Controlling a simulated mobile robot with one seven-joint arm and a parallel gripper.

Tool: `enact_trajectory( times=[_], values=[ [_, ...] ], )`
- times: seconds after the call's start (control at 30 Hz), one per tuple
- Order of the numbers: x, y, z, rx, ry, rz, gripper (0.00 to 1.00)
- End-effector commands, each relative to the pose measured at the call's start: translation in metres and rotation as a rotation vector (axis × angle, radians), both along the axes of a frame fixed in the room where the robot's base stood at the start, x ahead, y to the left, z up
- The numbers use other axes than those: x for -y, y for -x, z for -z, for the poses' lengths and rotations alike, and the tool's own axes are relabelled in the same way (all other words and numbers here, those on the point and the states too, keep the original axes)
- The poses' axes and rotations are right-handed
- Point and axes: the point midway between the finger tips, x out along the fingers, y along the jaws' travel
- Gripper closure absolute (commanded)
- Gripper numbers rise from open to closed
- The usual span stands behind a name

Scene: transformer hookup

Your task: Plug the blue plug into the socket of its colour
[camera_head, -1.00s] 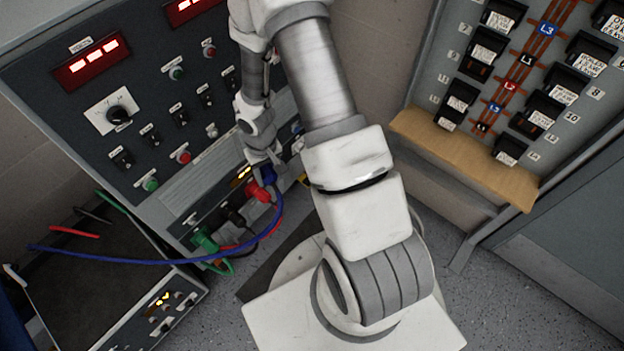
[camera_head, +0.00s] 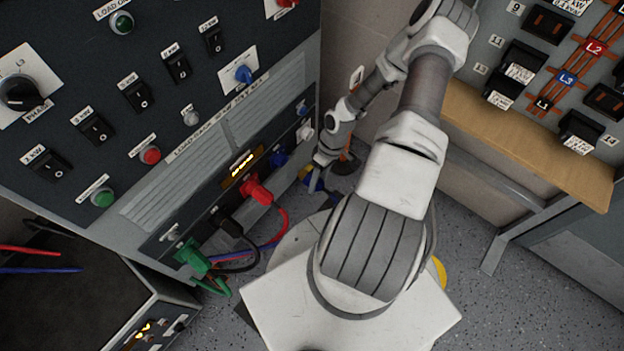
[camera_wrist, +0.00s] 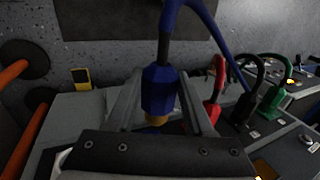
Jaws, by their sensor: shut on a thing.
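The blue plug (camera_wrist: 158,92) is upright between the two fingers of my gripper (camera_wrist: 160,108) in the wrist view, with its blue cable rising above it. An orange-yellow collar shows at its lower end. In the head view my gripper (camera_head: 318,182) is to the right of the panel's lower socket row, apart from it. A blue socket (camera_head: 278,157) sits in that row just beyond the red plug (camera_head: 257,190). The plug's nose is partly hidden.
A black plug (camera_head: 229,226) and a green plug (camera_head: 191,256) are seated in the same row, their cables hanging in front. A wooden ledge (camera_head: 530,150) under the breaker panel is at the right.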

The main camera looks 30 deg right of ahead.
Motion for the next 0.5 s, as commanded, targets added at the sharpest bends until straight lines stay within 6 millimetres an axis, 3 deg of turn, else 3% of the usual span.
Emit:
enact_trajectory(
  times=[0.1,0.5],
  values=[
    [0.0038,0.0028,0.0153,-0.006,-0.017,-0.006,0.97],
    [0.005,0.0037,0.0161,-0.007,-0.021,-0.011,0.97]
  ],
)
